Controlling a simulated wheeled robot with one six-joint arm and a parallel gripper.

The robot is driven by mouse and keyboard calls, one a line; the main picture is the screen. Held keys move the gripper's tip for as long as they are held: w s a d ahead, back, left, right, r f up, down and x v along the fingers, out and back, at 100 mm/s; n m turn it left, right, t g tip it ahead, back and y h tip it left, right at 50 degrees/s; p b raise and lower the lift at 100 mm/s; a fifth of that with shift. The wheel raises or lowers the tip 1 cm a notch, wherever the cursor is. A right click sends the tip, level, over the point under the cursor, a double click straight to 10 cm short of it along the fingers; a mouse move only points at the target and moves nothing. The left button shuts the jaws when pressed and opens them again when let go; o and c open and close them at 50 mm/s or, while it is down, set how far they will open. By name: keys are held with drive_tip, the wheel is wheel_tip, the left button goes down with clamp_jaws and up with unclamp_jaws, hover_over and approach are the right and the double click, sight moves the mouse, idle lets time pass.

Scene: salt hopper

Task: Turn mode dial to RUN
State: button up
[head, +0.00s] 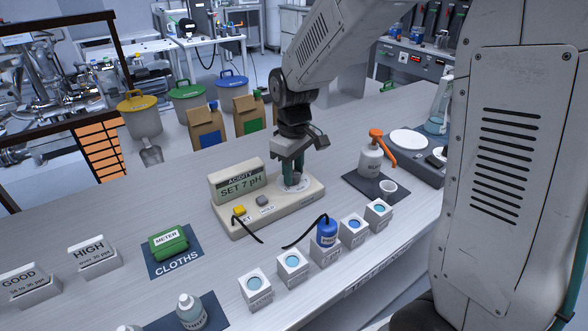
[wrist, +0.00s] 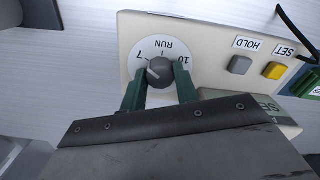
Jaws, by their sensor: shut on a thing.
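The mode dial is a grey knob (wrist: 160,70) on a white round plate (wrist: 148,50) marked 7, RUN and 10. My gripper (wrist: 160,92), with dark green fingers, is shut on the knob, one finger on each side. A pale mark on the knob lies on its left side, nearer the 7 than RUN; its exact angle is hard to tell. In the head view my gripper (head: 292,181) reaches down onto the dial at the right end of the cream meter (head: 272,212).
A yellow SET button (head: 239,210) and a grey HOLD button (head: 262,199) are left of the dial. An orange-topped bottle (head: 370,158) and a small cup (head: 388,190) stand to the right.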

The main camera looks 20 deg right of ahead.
drive_tip(key=m, duration=1)
drive_tip(key=shift+m, duration=0.3)
idle(0.4)
drive_tip(key=o, duration=1)
drive_tip(key=shift+c, duration=0.2)
wheel_tip(320, 180, up, 8)
drive_tip(key=shift+f, duration=0.1)
